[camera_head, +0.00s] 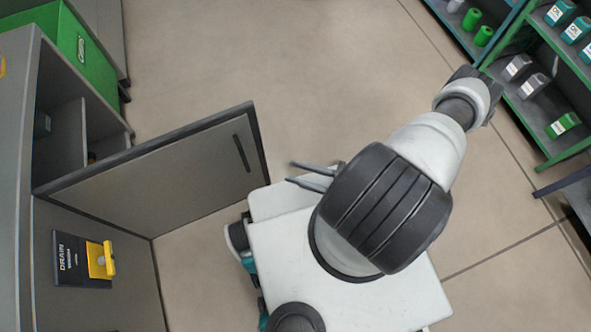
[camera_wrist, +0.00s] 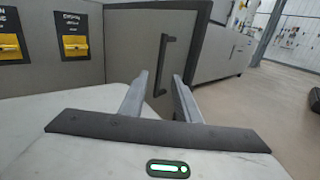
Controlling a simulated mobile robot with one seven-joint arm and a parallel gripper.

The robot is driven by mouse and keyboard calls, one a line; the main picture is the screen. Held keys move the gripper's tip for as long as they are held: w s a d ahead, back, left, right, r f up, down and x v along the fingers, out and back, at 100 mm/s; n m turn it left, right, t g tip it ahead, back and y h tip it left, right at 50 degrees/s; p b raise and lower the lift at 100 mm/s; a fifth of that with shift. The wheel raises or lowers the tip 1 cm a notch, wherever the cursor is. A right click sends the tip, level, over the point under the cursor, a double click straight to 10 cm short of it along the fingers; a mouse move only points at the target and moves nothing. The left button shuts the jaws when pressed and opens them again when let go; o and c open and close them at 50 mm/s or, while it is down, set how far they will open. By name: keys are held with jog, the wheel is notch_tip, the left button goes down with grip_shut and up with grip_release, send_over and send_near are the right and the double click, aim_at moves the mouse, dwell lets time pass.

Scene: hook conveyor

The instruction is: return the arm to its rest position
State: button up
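My gripper (camera_head: 308,176) shows in the head view as two thin grey fingers sticking out to the left from behind my arm's dark joint. In the wrist view the two fingers of my gripper (camera_wrist: 159,95) stand apart with nothing between them. The gripper is open and empty. My arm is folded over my own white base, with its elbow reaching to the upper right. The fingers are apart from the open cabinet door (camera_head: 165,178), which is to their left. Much of my wrist is hidden behind the arm in the head view.
The grey cabinet (camera_head: 20,150) at left has its door swung out over the floor. A "DRAIN" panel with a yellow switch (camera_head: 101,260) is on its front. A green box (camera_head: 88,40) is at upper left. Shelves (camera_head: 545,105) with bottles stand at upper right. The middle floor is clear.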

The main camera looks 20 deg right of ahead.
dwell(0.3)
jog(key=w+d+r+n+g+h, duration=0.1)
jog(key=w+r+n+g, duration=0.2)
jog(key=r+n+g, duration=0.6)
jog(key=w+d+r+n+g+h, duration=0.1)
jog(key=w+d+r+n+g, duration=0.2)
jog(key=r, duration=1)
jog(key=s+a+r+n+t+h, duration=0.1)
jog(key=s+a+r+n+h, duration=0.15)
jog(key=r, duration=0.45)
jog(key=s+a+r+n+h+p, duration=0.1)
jog(key=r+n+h, duration=0.3)
jog(key=r, duration=0.2)
jog(key=s+a+r+n+t+h, duration=0.1)
jog(key=s+a+r+n+h, duration=0.2)
jog(key=r, duration=0.4)
jog(key=w+d+r+n+t+h+p, duration=0.1)
jog(key=d+r+n+t+p, duration=0.1)
jog(key=r+p, duration=0.6)
jog(key=d+r+n+t+h+p, duration=0.1)
jog(key=r+p, duration=0.6)
jog(key=r, duration=0.7)
jog(key=shift+w+d+r+n+t+h+p, duration=0.35)
jog(key=shift+d+n+t+h, duration=0.15)
jog(key=shift+t, duration=0.5)
